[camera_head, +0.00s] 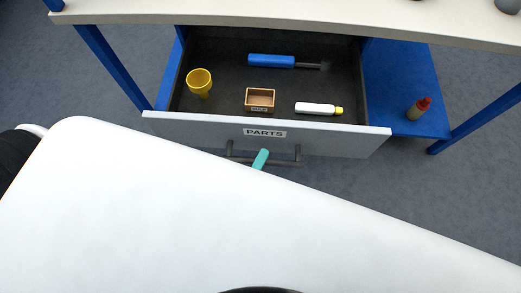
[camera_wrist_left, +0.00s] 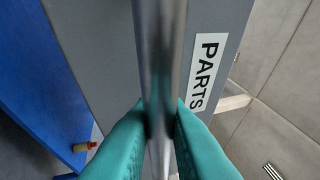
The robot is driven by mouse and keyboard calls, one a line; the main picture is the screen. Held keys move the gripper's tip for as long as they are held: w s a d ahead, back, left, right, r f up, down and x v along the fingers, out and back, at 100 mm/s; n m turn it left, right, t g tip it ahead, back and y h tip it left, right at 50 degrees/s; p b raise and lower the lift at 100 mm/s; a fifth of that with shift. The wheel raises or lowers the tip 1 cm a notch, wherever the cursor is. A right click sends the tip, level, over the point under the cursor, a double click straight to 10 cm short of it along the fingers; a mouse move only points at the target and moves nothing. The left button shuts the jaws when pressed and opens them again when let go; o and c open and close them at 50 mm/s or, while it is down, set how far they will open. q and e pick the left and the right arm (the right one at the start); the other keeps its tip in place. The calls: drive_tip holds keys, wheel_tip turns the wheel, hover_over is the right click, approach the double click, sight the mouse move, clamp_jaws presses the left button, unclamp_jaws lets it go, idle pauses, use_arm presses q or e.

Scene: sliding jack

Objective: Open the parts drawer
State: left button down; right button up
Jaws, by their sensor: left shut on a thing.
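The parts drawer (camera_head: 180,126) is pulled out from under the bench in the head view, with its inside showing. Its grey front carries a PARTS label (camera_head: 264,132), which also shows in the left wrist view (camera_wrist_left: 205,72). A dark bar handle (camera_head: 290,161) runs across the front below the label. My left gripper (camera_head: 262,158) shows as a teal fingertip at the handle. In the left wrist view its two teal fingers (camera_wrist_left: 160,128) are shut on the handle bar (camera_wrist_left: 158,60). My white body hides most of the left arm. My right gripper is not in view.
The drawer holds a yellow cup (camera_head: 199,82), a blue-handled brush (camera_head: 272,61), a small brown box (camera_head: 260,97) and a white tube (camera_head: 316,109). A red-capped bottle (camera_head: 418,109) stands on the blue shelf (camera_head: 395,75) at right. The bench top (camera_head: 300,14) is above.

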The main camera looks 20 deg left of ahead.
use_arm(q)
drive_tip(key=c, duration=1.4)
unclamp_jaws()
drive_tip(key=v, duration=1.2)
drive_tip(key=shift+b, duration=0.35)
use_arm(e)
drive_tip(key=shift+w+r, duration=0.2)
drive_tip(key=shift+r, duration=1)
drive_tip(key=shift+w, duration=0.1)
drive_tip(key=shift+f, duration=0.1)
